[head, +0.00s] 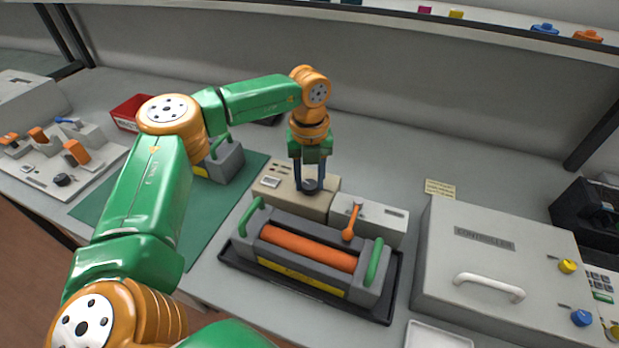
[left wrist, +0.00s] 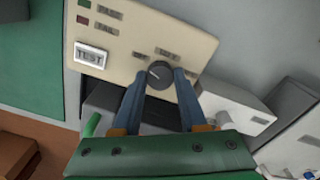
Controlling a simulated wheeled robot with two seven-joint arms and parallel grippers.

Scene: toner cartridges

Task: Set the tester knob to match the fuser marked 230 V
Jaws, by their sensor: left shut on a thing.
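The tester is a beige box (head: 264,194) at the middle of the bench; its face fills the upper left wrist view (left wrist: 125,45). Its dark round knob (left wrist: 160,73) has a pale pointer mark toward the upper left, with small labels around it too blurred to read. My left gripper (head: 311,183) points down, its blue fingers shut on the knob's two sides. A grey fuser (head: 300,256) with an orange roller and green handles sits in front of the tester. A second grey fuser (head: 224,161) is partly hidden behind my left arm. I cannot read their yellow labels. My right gripper is out of view.
The front fuser sits in a black tray (head: 240,262). A pale box with an orange lever (head: 351,222) adjoins the tester's right side. A large lidded grey box (head: 484,244) stands at right. A green mat (head: 205,213) lies left.

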